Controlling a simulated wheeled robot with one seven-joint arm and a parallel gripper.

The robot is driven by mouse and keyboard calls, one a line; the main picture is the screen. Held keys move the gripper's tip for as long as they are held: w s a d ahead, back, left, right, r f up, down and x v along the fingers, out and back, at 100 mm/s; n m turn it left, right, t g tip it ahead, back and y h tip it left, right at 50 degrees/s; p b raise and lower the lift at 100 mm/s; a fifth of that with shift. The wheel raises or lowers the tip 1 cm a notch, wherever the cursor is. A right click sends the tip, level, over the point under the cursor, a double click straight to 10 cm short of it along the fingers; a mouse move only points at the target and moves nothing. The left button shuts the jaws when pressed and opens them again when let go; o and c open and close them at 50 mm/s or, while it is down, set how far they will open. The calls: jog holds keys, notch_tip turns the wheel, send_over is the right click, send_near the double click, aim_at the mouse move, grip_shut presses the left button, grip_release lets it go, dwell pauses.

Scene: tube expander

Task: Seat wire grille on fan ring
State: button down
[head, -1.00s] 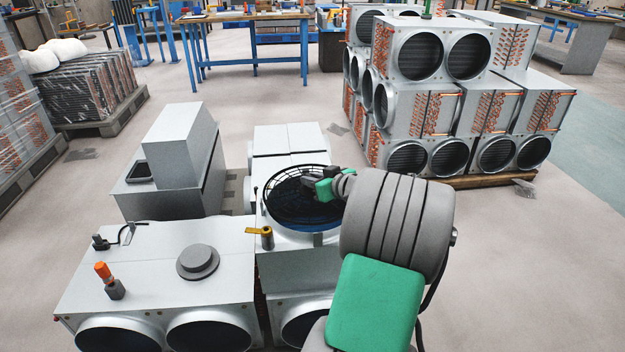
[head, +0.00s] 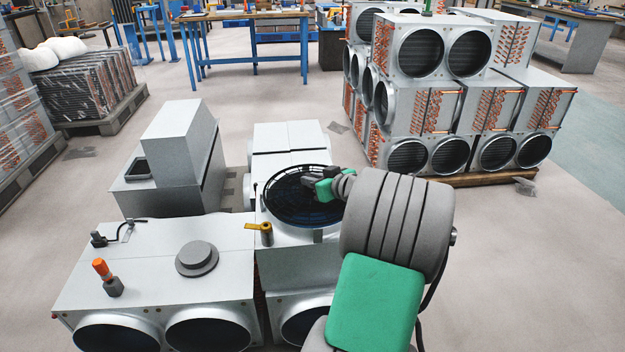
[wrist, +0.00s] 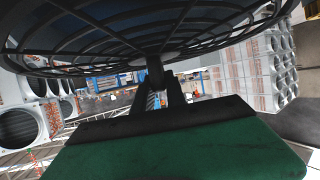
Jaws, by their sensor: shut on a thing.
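The black wire grille (head: 281,196) is over the round opening of the silver fan ring (head: 288,234), on the right-hand grey unit. My gripper (head: 316,187) reaches in from the right and is shut on the grille near its middle. In the wrist view the grille (wrist: 120,30) spans the top of the picture, and the fingers (wrist: 157,80) meet its hub. The grille looks nearly level with the ring, but I cannot tell whether its rim touches the ring all round. My arm hides the ring's right side.
A yellow-handled part (head: 262,232) stands close to the ring's left front. An orange-topped tool (head: 103,272) and a grey round cap (head: 197,260) sit on the left unit. A tall grey box (head: 182,142) is behind. Stacked coil units (head: 450,100) stand at the back right.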

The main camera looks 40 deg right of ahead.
jog(key=shift+f+b, duration=0.8)
jog(key=shift+b, duration=0.35)
dwell(1.7)
jog(key=c, duration=1.3)
grip_release()
jog(key=shift+o, duration=0.6)
jog(key=o, duration=0.3)
jog(key=shift+o, duration=0.6)
jog(key=o, duration=0.7)
jog(key=shift+o, duration=0.3)
